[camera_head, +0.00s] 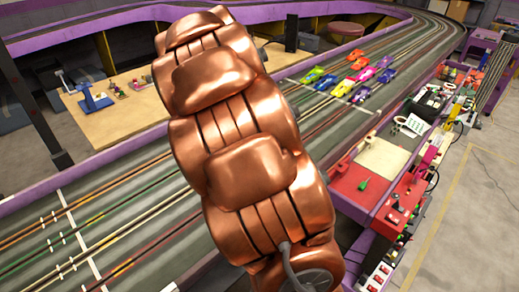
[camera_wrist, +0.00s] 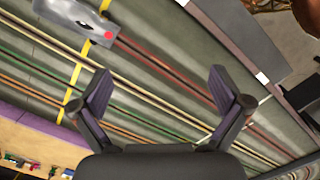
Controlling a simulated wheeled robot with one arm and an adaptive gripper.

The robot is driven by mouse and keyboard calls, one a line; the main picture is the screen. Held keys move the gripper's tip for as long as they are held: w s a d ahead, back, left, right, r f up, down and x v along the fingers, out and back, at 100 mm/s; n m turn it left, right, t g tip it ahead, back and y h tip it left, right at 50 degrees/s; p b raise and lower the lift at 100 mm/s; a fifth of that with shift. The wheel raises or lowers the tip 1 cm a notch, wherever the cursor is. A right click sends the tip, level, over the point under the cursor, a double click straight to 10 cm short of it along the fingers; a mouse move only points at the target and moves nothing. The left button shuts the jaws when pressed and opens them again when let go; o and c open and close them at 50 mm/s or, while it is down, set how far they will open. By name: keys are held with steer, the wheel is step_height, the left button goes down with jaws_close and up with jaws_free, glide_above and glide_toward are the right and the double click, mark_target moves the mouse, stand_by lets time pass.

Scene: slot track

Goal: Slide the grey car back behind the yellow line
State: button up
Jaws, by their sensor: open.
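The grey car (camera_wrist: 78,18) is at the upper left of the wrist view, cut by the top edge. It sits on the track over the yellow line (camera_wrist: 72,88), which shows below it and again above it. The car lies beyond the left finger, outside the fingers. In the head view, I cannot make out the grey car, the yellow line or the fingers; my copper arm covers the middle.
Several coloured cars (camera_head: 350,72) stand on the track farther back, near a white line. A red and white bench (camera_head: 385,160) with tools borders the track's right side. A wooden table (camera_head: 115,115) stands on the left. The lanes at lower left (camera_head: 60,240) are clear.

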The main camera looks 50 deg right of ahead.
steer(key=w+d+f+n, duration=0.2)
steer(key=d+f+n, duration=0.1)
steer(key=d, duration=0.3)
steer(key=w+d+f+n, duration=0.3)
steer(key=d+f, duration=0.2)
steer(key=d, duration=0.1)
steer(key=w+d+f+n, duration=0.3)
steer(key=d+f+n, duration=0.1)
steer(key=d, duration=0.2)
steer(key=shift+d+f+t+y, duration=0.15)
steer(key=shift+d+t+y, duration=0.15)
steer(key=shift+d+t, duration=0.1)
steer(key=shift+w+f+p, duration=0.1)
steer(key=shift+f+p, duration=0.95)
steer(key=shift+f, duration=2.9)
steer(key=c, duration=1.3)
steer(key=o, duration=0.6)
steer(key=shift+c, duration=1.2)
steer(key=shift+d+b, duration=0.75)
steer(key=shift+d, duration=3)
